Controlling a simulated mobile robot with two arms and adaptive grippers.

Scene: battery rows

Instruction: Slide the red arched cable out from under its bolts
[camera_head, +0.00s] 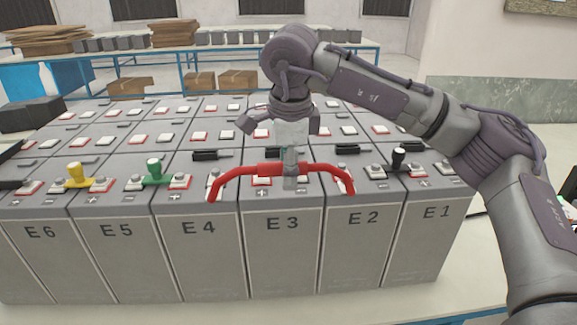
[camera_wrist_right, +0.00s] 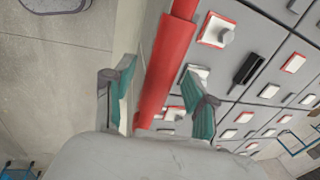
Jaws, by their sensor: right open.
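The red arched cable (camera_head: 231,174) spans the front of the battery row from E4 to E2, above E3. Its left end reaches a terminal at E4 and its right end one at E2; whether the ends sit under bolts is too small to tell. My right gripper (camera_head: 290,178) points down at the thick middle of the cable. In the right wrist view the cable (camera_wrist_right: 169,62) runs between the two teal fingers of the open gripper (camera_wrist_right: 162,80), with a visible gap on the right side. My left gripper is not in view.
A black upright handle (camera_head: 398,158) stands to the right. Several battery rows lie behind; the bench strip in front is clear.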

